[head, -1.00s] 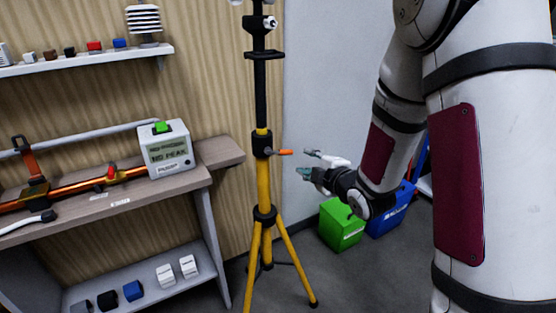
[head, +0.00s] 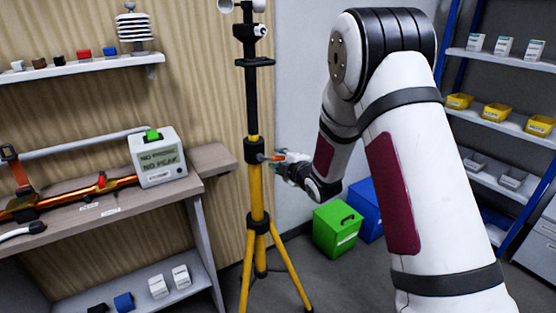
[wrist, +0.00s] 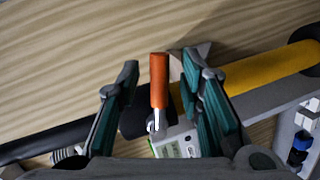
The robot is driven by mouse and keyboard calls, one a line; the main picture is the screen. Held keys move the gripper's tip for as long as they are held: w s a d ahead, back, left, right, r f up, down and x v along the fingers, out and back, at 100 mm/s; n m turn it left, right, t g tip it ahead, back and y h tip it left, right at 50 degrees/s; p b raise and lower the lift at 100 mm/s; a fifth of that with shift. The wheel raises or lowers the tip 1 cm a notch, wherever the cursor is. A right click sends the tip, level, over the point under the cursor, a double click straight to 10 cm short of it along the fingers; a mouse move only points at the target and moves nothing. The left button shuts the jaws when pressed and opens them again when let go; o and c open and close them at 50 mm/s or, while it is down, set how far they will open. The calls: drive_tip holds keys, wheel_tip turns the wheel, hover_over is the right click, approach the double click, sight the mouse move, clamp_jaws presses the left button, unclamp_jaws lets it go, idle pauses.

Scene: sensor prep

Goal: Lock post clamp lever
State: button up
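The post clamp lever (wrist: 158,82) has an orange handle and sticks out from the black clamp (head: 254,150) on the yellow and black tripod post (head: 256,190). My gripper (head: 285,161) is at the lever, just right of the clamp in the head view. In the wrist view my gripper (wrist: 163,88) is open, with one teal-padded finger on each side of the orange handle. Gaps show between the handle and both fingers there, wider on the left. In the head view the fingers partly cover the lever.
A grey instrument (head: 158,157) with a green button stands on the bench (head: 90,208) at left. Green (head: 337,229) and blue (head: 366,209) bins stand on the floor behind my arm. Shelves with yellow trays (head: 497,117) stand at right.

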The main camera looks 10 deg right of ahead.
drive_tip(key=shift+w+a, duration=0.1)
drive_tip(key=shift+w, duration=0.3)
drive_tip(key=shift+c, duration=0.3)
clamp_jaws()
drive_tip(key=shift+w+r+n+b, duration=0.1)
drive_tip(key=shift+n+b, duration=0.4)
drive_tip(key=shift+b, duration=0.4)
drive_tip(key=shift+r+n+t+h+b, duration=0.3)
drive_tip(key=shift+r+n+h+b, duration=0.25)
drive_tip(key=shift+n+b, duration=0.35)
drive_tip(key=shift+o, duration=0.3)
unclamp_jaws()
drive_tip(key=shift+r, duration=0.1)
